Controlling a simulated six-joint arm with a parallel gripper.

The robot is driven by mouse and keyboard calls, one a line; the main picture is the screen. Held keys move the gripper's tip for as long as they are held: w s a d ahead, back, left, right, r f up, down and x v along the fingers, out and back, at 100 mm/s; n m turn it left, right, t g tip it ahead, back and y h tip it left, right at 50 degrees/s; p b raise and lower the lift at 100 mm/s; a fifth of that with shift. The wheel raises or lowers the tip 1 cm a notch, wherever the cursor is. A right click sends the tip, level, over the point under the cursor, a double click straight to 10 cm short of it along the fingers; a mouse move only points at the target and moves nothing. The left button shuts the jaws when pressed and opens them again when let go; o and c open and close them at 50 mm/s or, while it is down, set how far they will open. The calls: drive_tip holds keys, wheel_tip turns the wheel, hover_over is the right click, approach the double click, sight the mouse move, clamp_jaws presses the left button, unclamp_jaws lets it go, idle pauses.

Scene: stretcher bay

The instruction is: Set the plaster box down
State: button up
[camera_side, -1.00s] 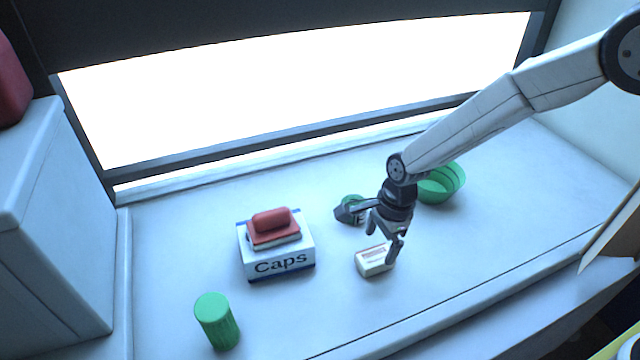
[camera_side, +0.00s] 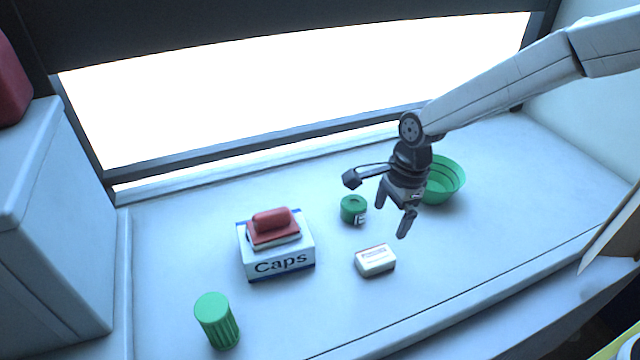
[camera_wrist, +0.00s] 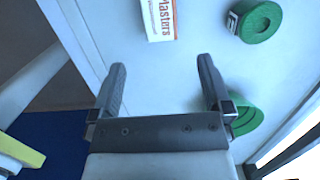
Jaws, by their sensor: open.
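The plaster box (camera_side: 375,261) is small and white with an orange-red stripe and lettering. It lies flat on the white counter in the side view, right of the Caps box. In the wrist view, the plaster box (camera_wrist: 158,18) shows at the top edge, partly cut off, beyond the fingertips. My gripper (camera_side: 406,225) is open and empty, above and to the right of the box, apart from it. In the wrist view my gripper (camera_wrist: 166,78) has its two fingers spread with nothing between them.
A Caps box (camera_side: 278,262) carries a red-handled block (camera_side: 272,224). A green ribbed cylinder (camera_side: 217,321) stands at front left. A green roll (camera_side: 353,209) and a green bowl (camera_side: 441,181) are behind the plaster box. The counter front right is clear.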

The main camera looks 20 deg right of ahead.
drive_tip(key=shift+d, duration=0.1)
drive_tip(key=s+d+r+n+t+h, duration=0.1)
drive_tip(key=s+d+r+n+t, duration=0.1)
drive_tip(key=s+d+n, duration=1.2)
drive_tip(key=d+n, duration=0.3)
drive_tip(key=n, duration=0.1)
drive_tip(key=shift+r+t+h, duration=0.15)
drive_tip(key=shift+t+h, duration=0.15)
